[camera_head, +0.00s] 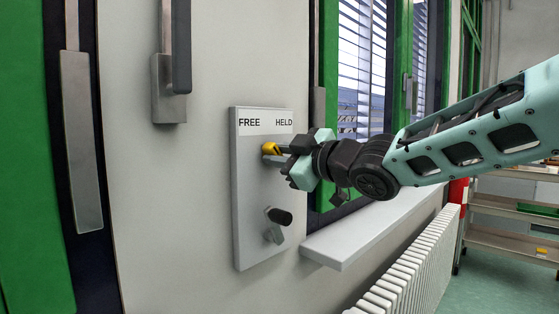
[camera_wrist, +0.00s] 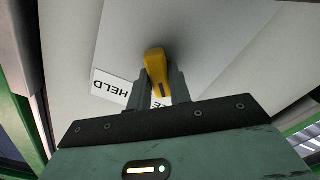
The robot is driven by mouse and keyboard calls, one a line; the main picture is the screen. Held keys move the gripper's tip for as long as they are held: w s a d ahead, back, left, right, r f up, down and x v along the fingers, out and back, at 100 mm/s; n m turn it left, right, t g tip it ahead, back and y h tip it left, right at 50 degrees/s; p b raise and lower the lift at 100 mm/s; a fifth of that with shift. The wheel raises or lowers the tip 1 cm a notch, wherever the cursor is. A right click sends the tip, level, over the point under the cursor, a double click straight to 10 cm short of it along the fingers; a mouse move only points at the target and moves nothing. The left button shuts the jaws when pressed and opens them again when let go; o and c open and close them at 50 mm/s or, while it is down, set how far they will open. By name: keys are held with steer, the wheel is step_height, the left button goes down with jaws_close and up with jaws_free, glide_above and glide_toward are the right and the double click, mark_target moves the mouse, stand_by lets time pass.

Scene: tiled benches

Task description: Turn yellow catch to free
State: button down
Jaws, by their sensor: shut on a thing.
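The yellow catch (camera_head: 270,148) sits on a grey wall panel (camera_head: 248,215), below a white label strip reading FREE on the left and HELD on the right. My gripper (camera_head: 286,152) reaches in from the right and is shut on the catch. In the wrist view the yellow catch (camera_wrist: 156,70) lies between the two fingers of my gripper (camera_wrist: 158,85). The label shows upside down there, with HELD readable and the other word mostly hidden behind a finger. The catch's far end and its mount are partly hidden by the fingers.
A second catch with a black knob (camera_head: 280,216) is on the panel below the yellow one. A window sill (camera_head: 345,240) and a white radiator (camera_head: 415,260) stand to the right under my arm. A door handle (camera_head: 170,90) is up to the left.

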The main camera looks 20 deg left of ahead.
stand_by(0.4)
steer(key=c, duration=1.3)
jaws_free()
steer(key=b+v, duration=0.2)
steer(key=v, duration=1.5)
steer(key=shift+s+d+b, duration=0.15)
steer(key=shift+d+b, duration=0.05)
steer(key=shift+b, duration=0.15)
steer(key=shift+f, duration=0.1)
